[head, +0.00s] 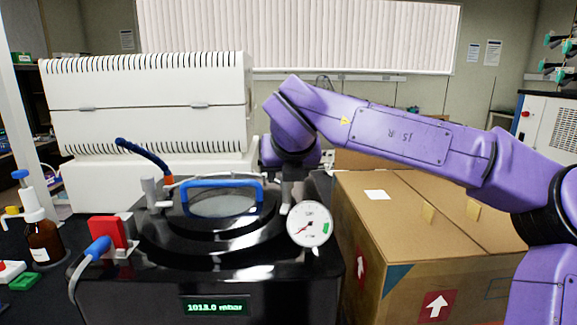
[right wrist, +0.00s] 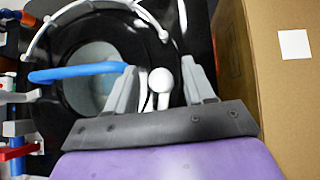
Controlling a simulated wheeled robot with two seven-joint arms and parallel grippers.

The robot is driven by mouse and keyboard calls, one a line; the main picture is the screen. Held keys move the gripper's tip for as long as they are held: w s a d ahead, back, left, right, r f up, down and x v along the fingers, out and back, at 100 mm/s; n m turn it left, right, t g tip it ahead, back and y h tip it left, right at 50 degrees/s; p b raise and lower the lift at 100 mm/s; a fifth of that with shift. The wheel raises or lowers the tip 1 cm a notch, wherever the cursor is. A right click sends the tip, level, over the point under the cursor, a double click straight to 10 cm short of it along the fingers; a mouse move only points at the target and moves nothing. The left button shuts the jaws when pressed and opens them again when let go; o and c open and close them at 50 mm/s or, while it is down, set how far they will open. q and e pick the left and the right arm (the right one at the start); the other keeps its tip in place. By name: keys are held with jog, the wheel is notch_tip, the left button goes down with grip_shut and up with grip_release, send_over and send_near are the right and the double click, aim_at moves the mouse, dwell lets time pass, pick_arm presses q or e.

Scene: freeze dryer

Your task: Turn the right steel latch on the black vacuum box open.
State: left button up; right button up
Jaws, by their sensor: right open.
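The black vacuum box (head: 210,275) stands in front of me, with a round dark lid and a blue handle (head: 222,184) across it. The right steel latch (right wrist: 161,80) shows in the right wrist view as a pale round knob on the lid's rim. My right gripper (right wrist: 160,68) is open, pointing down, with one finger on each side of this knob; I cannot tell whether they touch it. In the head view the right gripper (head: 287,205) is at the lid's right side and mostly hides the latch. The left steel latch (head: 150,192) stands at the lid's left. My left gripper is out of view.
A dial gauge (head: 309,224) sits at the box's front right, close to the right gripper. A large cardboard box (head: 430,235) stands right of the vacuum box. A red part (head: 107,232), a blue-ended lever (head: 97,249) and a brown bottle (head: 43,243) are at the left.

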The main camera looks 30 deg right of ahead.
jog(key=v, duration=0.9)
jog(key=shift+s+r, duration=0.1)
jog(key=shift+r, duration=0.05)
